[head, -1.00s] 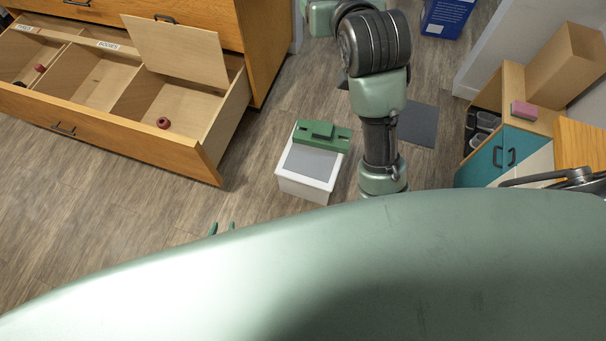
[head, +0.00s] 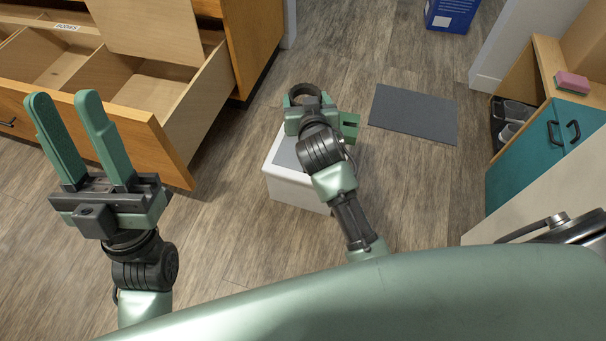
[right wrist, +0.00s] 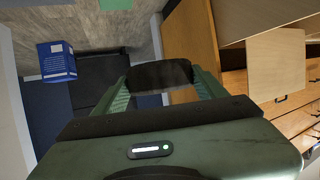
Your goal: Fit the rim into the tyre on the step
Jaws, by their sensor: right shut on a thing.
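My right gripper (head: 305,95) is shut on a dark ring that looks like the tyre (head: 302,88), above the far side of the step. The dark tyre also shows between the fingers in the right wrist view (right wrist: 160,75). The step (head: 298,191) is a white box with a grey top, partly hidden by my right arm. My left gripper (head: 63,97) is open and empty, at the left in front of the drawer. I cannot make out a rim now.
An open wooden drawer (head: 168,157) with compartments and an upright panel stands at the left. A grey mat (head: 415,114) lies right of the step, with a teal-doored cabinet (head: 540,150) further right. A blue box (head: 452,14) stands at the back. Floor between them is clear.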

